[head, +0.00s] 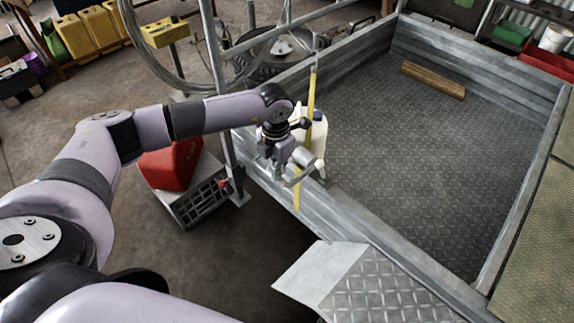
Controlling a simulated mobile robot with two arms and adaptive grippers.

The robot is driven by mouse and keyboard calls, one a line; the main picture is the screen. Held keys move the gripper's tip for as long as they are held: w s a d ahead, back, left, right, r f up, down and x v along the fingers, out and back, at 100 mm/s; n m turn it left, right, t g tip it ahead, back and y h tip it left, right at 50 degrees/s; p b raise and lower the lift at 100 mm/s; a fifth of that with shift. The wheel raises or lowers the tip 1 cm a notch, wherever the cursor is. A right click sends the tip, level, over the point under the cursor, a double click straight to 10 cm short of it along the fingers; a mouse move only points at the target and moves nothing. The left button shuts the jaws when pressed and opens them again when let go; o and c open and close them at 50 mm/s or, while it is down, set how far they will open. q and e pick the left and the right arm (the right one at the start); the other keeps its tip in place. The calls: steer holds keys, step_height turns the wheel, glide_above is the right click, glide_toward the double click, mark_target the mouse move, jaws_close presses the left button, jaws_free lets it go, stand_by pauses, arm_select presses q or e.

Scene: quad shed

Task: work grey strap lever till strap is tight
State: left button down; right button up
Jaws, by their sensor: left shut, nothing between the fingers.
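My left gripper (283,171) is at the near left wall of the trailer, beside the yellow strap (311,92), with its fingers shut and nothing seen between them. The strap runs up from the wall top and also hangs down the outer side of the wall. A grey lever-like piece (299,179) shows just at the gripper, partly hidden by it; I cannot tell whether they touch. A white container (318,140) stands behind the gripper, inside the wall. My right gripper is not in view.
The trailer bed (430,170) is mostly clear, with a wooden block (433,79) at its far side. A ramp plate (320,268) lies at the front. A red container (172,163) and grey crate (203,193) stand left of the trailer, by a metal post.

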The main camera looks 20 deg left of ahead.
arm_select(q)
steer(key=shift+w+d+f+b, duration=0.1)
steer(key=shift+w+f+b, duration=0.1)
steer(key=shift+f+b, duration=1.45)
step_height(320, 180, up, 6)
steer(key=p, duration=0.6)
steer(key=shift+w+r, duration=0.1)
steer(key=shift+r, duration=0.65)
steer(key=shift+s+r+p, duration=0.3)
steer(key=shift+r+p, duration=0.05)
steer(key=shift+r, duration=0.1)
steer(key=shift+w+f, duration=0.1)
steer(key=shift+w, duration=0.1)
